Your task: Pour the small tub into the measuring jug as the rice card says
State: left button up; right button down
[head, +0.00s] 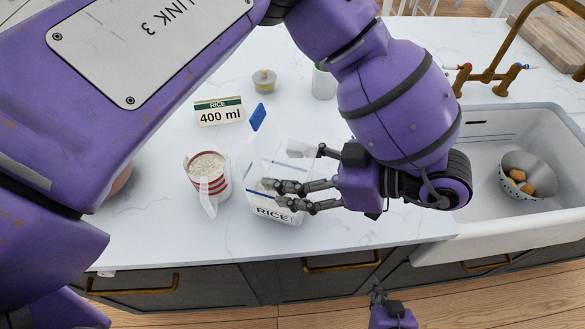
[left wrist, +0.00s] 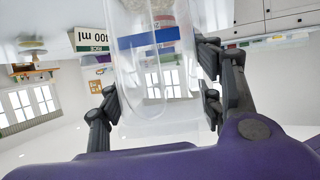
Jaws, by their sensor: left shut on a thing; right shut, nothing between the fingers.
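The small clear tub (head: 272,212) has a RICE label and a blue line and stands near the counter's front edge. I cannot tell if it touches the counter or how much it holds. My left gripper (head: 281,170) is shut on it, fingers on either side; in the left wrist view the tub (left wrist: 150,75) is clear with a blue band. The measuring jug (head: 207,182), clear with red stripes, stands just left of the tub, handle towards the front, with pale rice inside. The rice card (head: 220,111) reads 400 ml. My right gripper (head: 378,292) is shut and empty, low in front of the counter.
A small lidded jar (head: 264,80) and a clear container with a green top (head: 323,82) stand farther back. A white sink (head: 490,225) with a colander (head: 527,178) is on the right. A rounded brownish thing shows left of the jug, partly behind my arm.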

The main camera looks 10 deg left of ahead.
aim_at(292, 158)
pick_arm(q)
jog(key=shift+r, duration=2.55)
